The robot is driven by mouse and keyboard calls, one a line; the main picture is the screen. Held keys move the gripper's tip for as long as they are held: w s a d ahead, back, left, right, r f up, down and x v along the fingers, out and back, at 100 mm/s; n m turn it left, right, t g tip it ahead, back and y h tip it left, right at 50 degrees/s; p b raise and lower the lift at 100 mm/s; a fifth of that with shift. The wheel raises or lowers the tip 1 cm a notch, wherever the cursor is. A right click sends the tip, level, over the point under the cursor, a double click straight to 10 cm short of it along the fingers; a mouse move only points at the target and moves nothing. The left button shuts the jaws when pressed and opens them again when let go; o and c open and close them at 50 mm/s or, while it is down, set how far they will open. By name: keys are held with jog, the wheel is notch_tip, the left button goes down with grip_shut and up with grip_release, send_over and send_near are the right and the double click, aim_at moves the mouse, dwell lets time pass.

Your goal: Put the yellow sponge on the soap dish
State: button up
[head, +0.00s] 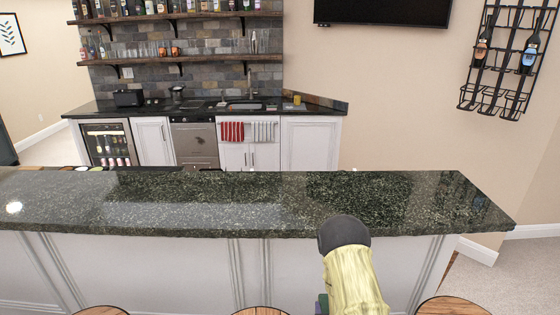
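A small yellow thing (297,100) stands on the dark back counter, right of the sink (243,105). It is too small and far away to tell whether it is the sponge. I cannot pick out the soap dish. Part of my own arm, yellowish with a dark rounded end, rises at the bottom right of centre, in front of the near bar. No gripper fingers show.
A long dark granite bar top (235,205) crosses between me and the back counter (150,106). Stools (452,306) stand along its near side. Red and striped towels (232,131) hang below the sink. Carpeted floor (520,257) is open at the right end.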

jog(key=shift+s+d+f, duration=0.1)
jog(key=shift+f, duration=0.15)
dwell(0.3)
jog(key=s+f, duration=0.4)
jog(key=f, duration=0.1)
jog(key=shift+s+f, duration=0.15)
jog(key=shift+f, duration=0.05)
notch_tip(320, 180, up, 13)
jog(key=p, duration=1.2)
jog(key=shift+f+p, duration=0.2)
jog(key=shift+p, duration=0.1)
